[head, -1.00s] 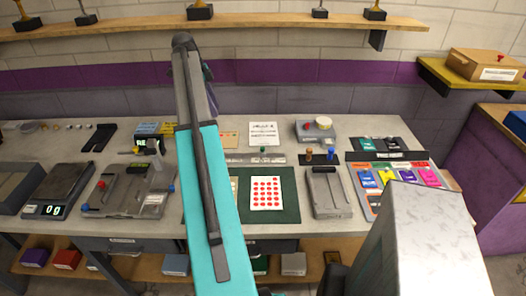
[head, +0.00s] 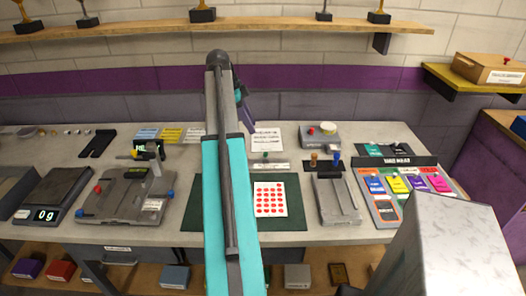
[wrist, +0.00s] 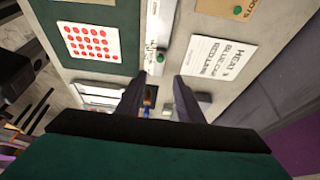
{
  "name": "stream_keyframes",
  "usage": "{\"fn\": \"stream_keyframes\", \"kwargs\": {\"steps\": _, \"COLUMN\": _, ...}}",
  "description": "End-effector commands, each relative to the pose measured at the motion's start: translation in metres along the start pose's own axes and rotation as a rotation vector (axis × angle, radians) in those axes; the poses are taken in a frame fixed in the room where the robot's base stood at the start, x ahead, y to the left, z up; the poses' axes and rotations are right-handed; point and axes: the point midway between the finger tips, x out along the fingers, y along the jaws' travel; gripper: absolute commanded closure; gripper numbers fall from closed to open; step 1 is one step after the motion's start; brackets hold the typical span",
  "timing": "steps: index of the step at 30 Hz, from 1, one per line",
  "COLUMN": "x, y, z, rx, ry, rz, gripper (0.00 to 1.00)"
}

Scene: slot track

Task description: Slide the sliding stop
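The slot track (head: 280,167) is a pale metal strip at the back edge of the green mat. A small green knob (head: 265,155) stands on it, seemingly the sliding stop. In the wrist view the track (wrist: 164,20) runs up the picture, and the green knob (wrist: 160,57) shows just beyond my fingertips, roughly in line with the gap between them. My gripper (wrist: 159,82) is open with nothing between its fingers that I can tell is held. In the head view my arm hides the left part of the track, and the fingertips are hard to make out.
The green mat (head: 293,200) carries a card of red dots (head: 270,199). A white text sheet (head: 267,137) lies behind the track. Orange and blue pegs (head: 337,157) stand to its right, near a grey block (head: 336,200). A red-knobbed box (head: 319,136) is farther back.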

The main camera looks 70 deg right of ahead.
Motion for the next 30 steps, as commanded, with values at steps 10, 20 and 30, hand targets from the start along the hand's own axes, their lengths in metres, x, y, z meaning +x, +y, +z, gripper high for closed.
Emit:
{"fn": "stream_keyframes", "kwargs": {"steps": 10, "x": 0.027, "y": 0.001, "z": 0.0, "rx": 0.0, "ry": 0.0, "rz": 0.002, "gripper": 0.66}}
{"fn": "stream_keyframes", "kwargs": {"steps": 20, "x": 0.066, "y": 0.001, "z": 0.001, "rx": -0.001, "ry": -0.001, "rz": 0.001, "gripper": 0.66}}
{"fn": "stream_keyframes", "kwargs": {"steps": 30, "x": 0.105, "y": 0.001, "z": 0.001, "rx": -0.001, "ry": -0.001, "rz": 0.001, "gripper": 0.66}}
